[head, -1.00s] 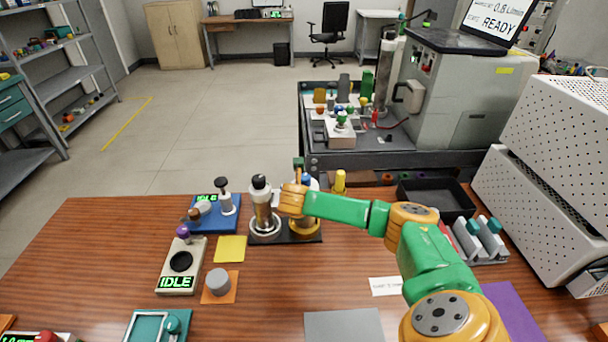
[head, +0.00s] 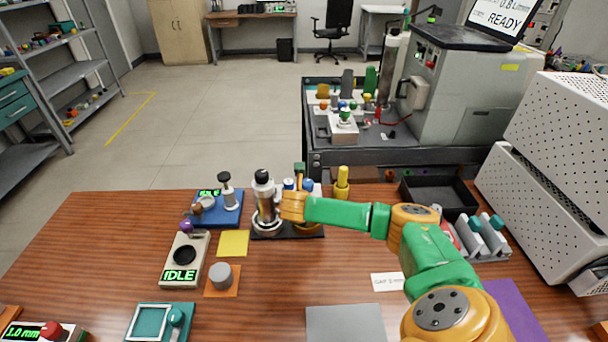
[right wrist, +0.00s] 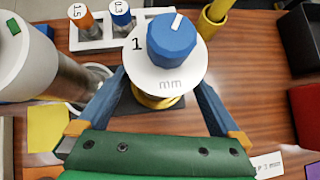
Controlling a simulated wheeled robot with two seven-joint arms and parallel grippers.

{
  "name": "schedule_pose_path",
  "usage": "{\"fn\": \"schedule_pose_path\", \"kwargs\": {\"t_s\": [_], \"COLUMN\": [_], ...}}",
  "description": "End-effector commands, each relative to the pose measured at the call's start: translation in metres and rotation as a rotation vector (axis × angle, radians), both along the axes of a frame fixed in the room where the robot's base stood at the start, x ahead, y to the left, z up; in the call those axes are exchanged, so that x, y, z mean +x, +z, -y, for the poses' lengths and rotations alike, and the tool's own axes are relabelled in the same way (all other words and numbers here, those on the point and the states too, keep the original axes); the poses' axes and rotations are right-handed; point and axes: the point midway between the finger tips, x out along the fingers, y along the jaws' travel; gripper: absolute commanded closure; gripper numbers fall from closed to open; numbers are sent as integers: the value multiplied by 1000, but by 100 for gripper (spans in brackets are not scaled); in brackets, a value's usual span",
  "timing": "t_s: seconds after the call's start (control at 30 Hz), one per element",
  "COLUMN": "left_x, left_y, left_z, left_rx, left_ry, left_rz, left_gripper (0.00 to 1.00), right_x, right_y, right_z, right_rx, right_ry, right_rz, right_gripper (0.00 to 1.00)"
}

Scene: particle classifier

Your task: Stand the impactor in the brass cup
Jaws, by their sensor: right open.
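In the right wrist view, a white disc with a blue knob (right wrist: 172,40), marked 1 mm, tops a piece that looks like the impactor. Brass (right wrist: 150,101) shows beneath it; cup and body cannot be separated here. My right gripper (right wrist: 162,88) is open, one finger on each side below the disc; the fingertips and any contact are hidden. My left gripper is out of view.
A tall metal cylinder (head: 266,204) stands in a steel ring close left of my right gripper. A white rack (right wrist: 90,42) with labelled tubes and a yellow post (head: 342,182) are behind. A yellow pad (head: 233,243) lies left; the central front table is mostly clear.

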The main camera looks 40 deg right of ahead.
Motion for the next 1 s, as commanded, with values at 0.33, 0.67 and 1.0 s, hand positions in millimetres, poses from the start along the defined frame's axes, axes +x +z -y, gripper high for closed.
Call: {"fn": "schedule_pose_path", "kwargs": {"t_s": [0.33,0.67,1.0], "left_x": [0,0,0], "left_y": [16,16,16], "left_z": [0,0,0], "left_rx": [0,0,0], "left_ry": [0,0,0], "left_rz": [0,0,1], "left_gripper": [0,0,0], "right_x": [-32,-39,-38], "right_y": [61,69,69], "right_z": [-42,-49,-49], "right_rx": [2,0,0], "right_ry": [3,-1,-1], "right_rz": [2,0,1], "right_gripper": [0,0,0]}}
